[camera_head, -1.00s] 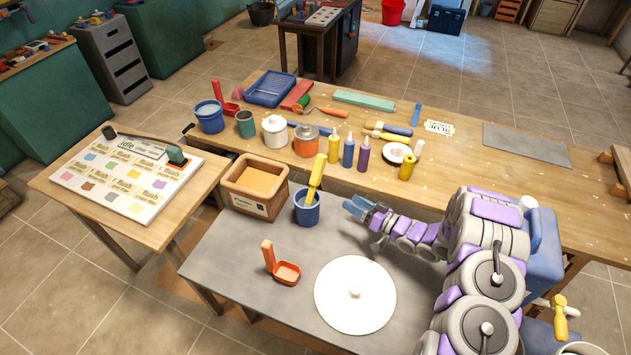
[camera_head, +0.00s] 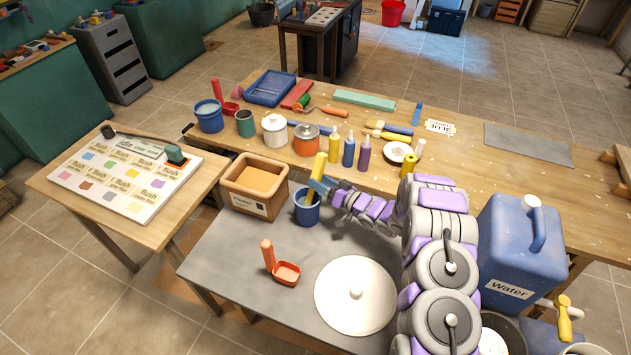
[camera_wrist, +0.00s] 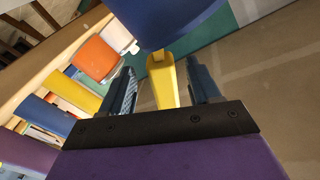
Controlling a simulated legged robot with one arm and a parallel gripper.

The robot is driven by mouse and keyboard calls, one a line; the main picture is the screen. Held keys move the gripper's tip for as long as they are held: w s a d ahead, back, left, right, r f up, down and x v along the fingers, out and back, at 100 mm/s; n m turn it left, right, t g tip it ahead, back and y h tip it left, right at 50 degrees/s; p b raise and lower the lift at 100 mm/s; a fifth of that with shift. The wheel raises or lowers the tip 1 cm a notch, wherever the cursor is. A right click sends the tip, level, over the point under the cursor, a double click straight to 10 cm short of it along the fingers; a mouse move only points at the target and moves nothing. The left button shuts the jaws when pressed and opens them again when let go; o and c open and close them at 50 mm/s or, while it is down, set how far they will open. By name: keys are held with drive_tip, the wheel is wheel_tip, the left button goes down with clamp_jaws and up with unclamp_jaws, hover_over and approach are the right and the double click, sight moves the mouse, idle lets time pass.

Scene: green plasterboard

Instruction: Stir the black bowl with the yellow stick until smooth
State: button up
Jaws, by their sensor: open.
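The yellow stick (camera_head: 320,164) stands tilted in a small blue cup (camera_head: 307,213) at the back of the grey table. My gripper (camera_head: 319,187) is at the stick, just above the cup rim. In the wrist view the stick (camera_wrist: 164,82) lies between my two open fingers (camera_wrist: 163,90), with a gap visible on each side. The blue cup (camera_wrist: 170,18) fills the top of that view. A black bowl (camera_head: 512,330) shows at the lower right, partly hidden by my arm; its contents are hard to make out.
A wooden box (camera_head: 255,180) stands left of the cup. An orange scoop (camera_head: 285,273) and a white round lid (camera_head: 355,310) lie on the grey table (camera_head: 225,260). Bottles (camera_head: 348,152) stand behind. A blue water jug (camera_head: 520,240) stands right of my arm.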

drive_tip(key=shift+x, duration=1.35)
drive_tip(key=shift+s, duration=0.1)
drive_tip(key=shift+c, duration=0.3)
drive_tip(key=c, duration=1)
drive_tip(key=shift+r, duration=0.1)
wheel_tip(320, 180, up, 18)
drive_tip(key=p, duration=0.8)
